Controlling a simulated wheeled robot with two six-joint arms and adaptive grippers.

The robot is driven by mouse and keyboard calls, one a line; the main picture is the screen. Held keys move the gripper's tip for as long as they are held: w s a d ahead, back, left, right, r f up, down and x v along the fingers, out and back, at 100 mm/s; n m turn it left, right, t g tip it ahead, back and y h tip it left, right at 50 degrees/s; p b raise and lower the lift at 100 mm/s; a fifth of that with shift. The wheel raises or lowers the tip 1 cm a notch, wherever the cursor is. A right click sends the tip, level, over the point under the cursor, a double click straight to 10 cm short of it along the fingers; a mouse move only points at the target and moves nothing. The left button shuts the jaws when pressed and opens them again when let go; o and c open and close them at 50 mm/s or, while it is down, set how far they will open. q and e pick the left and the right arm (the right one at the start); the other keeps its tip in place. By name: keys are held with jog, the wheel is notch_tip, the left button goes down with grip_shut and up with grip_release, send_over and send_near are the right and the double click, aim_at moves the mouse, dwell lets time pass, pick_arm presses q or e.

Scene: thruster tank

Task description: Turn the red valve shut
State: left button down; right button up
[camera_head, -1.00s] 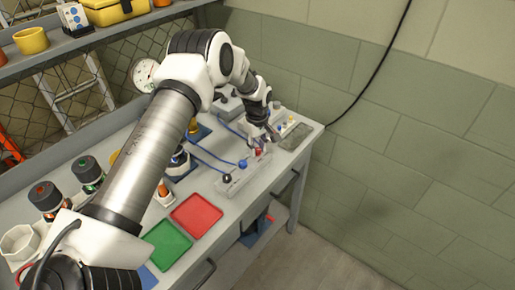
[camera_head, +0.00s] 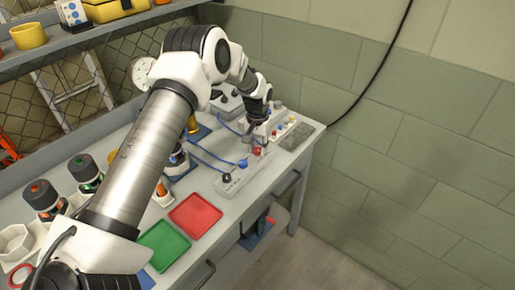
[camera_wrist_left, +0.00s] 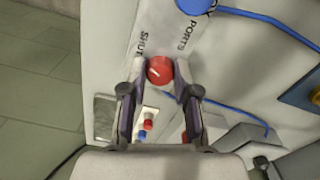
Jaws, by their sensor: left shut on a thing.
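The red valve (camera_wrist_left: 159,70) is a round red knob with a short white mark on its top. It sits on a pale grey panel (camera_wrist_left: 179,38) printed with the words SHUT and PORTS in the left wrist view. In the head view the red valve (camera_head: 257,151) shows just below my left gripper (camera_head: 256,138). The far side of the grip is hidden. My right gripper is in neither view.
A blue port (camera_wrist_left: 194,4) with a blue hose is beside the valve. A red tray (camera_head: 196,215) and a green tray (camera_head: 164,246) lie on the bench. A gauge (camera_head: 139,73) stands at the back. The wall is close on the right.

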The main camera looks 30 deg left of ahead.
aim_at(258, 149)
pick_arm(q)
jog(key=shift+s+f+m, duration=0.1)
jog(key=shift+f+m, duration=0.05)
jog(key=shift+m, duration=0.7)
jog(key=shift+s+f+m, duration=0.1)
jog(key=shift+f+m, duration=0.05)
jog(key=shift+m, duration=0.7)
jog(key=c, duration=1.1)
grip_release()
jog(key=shift+c, duration=0.2)
jog(key=o, duration=0.3)
jog(key=shift+w, duration=0.3)
notch_tip(258, 149, up, 12)
